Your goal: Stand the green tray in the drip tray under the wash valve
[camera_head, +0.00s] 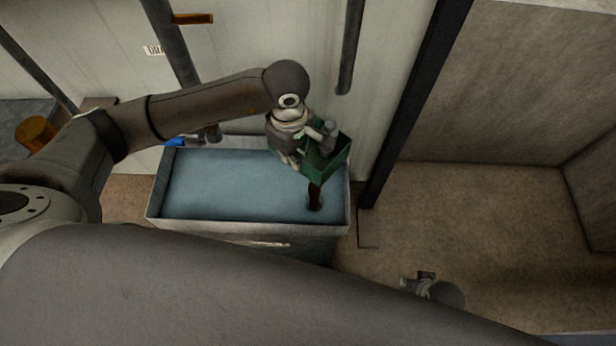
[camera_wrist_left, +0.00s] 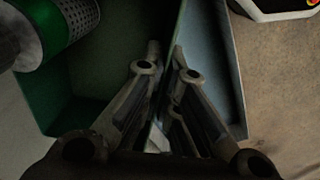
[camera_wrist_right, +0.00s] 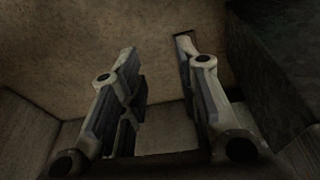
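The green tray (camera_head: 331,163) is held tilted above the right end of the pale-rimmed basin with a bluish inside (camera_head: 235,185), which looks like the drip tray. My left gripper (camera_head: 303,150) is shut on one wall of the green tray; the left wrist view shows the wall pinched between the fingers (camera_wrist_left: 165,55) and the tray's inside (camera_wrist_left: 95,65) at left. A blue handle (camera_head: 174,141) and grey spout, seemingly the wash valve (camera_head: 212,133), sit at the basin's back left. My right gripper (camera_wrist_right: 157,48) is open and empty, low at the right in the head view (camera_head: 425,285).
A cylinder with a green band and perforated metal (camera_wrist_left: 65,25) is at the tray's far left; I cannot tell whether it is inside. A dark brown patch (camera_head: 314,197) shows below the green tray. A dark post (camera_head: 405,110) stands right of the basin. Brown floor (camera_head: 480,220) is clear.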

